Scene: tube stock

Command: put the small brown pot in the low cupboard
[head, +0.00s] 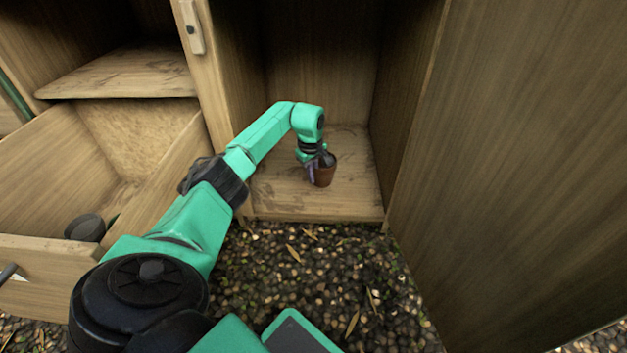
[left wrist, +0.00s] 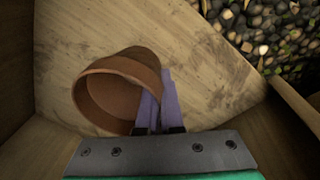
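The small brown pot (head: 326,175) is inside the low cupboard (head: 285,200), over its wooden floor near the front. My left gripper (head: 313,170) reaches in from the left and is at the pot's left side. In the left wrist view the purple fingers (left wrist: 159,105) are close together at the rim of the pot (left wrist: 120,90), with its wall seemingly pinched between them. The pot looks tilted in that view, over the cupboard floor (left wrist: 220,85). I cannot tell whether its base touches the floor. My right gripper is not in view.
An open cupboard door (head: 510,170) stands to the right. An open wooden drawer (head: 45,250) with a dark round thing (head: 85,227) in it is at the left, below a shelf (head: 125,75). Pebbly ground (head: 310,280) lies in front. The cupboard floor around the pot is clear.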

